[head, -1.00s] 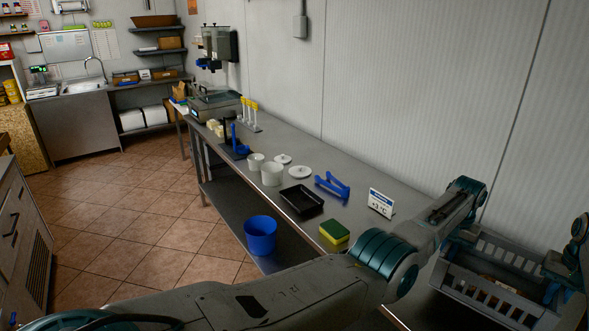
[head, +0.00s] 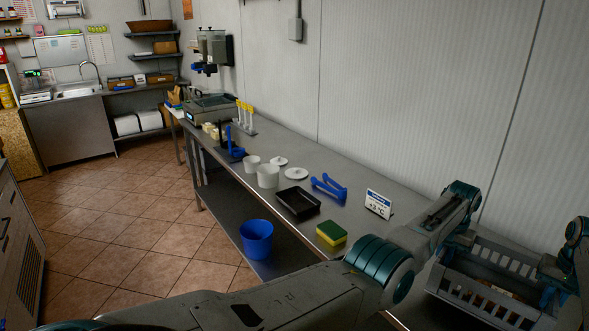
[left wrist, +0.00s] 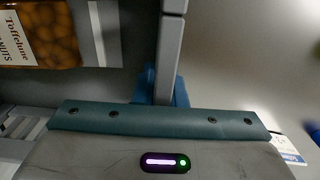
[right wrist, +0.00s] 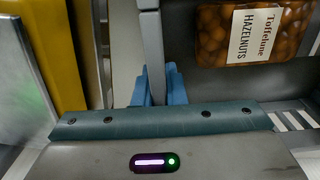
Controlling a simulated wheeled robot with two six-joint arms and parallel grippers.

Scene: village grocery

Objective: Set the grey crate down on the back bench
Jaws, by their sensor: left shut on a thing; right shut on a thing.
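The grey crate (head: 463,287) is at the lower right of the head view, with slatted walls and a packet of Toffelune hazelnuts (right wrist: 250,35) inside. My left gripper (head: 455,244) is shut on the crate's left wall; the left wrist view shows its blue fingers (left wrist: 163,92) on the grey wall. My right gripper (head: 549,278) is shut on the opposite wall, as the right wrist view also shows (right wrist: 157,88). The back bench (head: 352,240) runs along the wall. The crate is at its near end; I cannot tell whether it touches the top.
Near the crate on the bench are a price sign (head: 378,204), a sponge (head: 331,233), a black tray (head: 298,202) and a blue tool (head: 328,187). White tubs (head: 268,176) stand farther back. A blue bin (head: 256,239) is below. Something yellow (right wrist: 50,50) is beside the crate.

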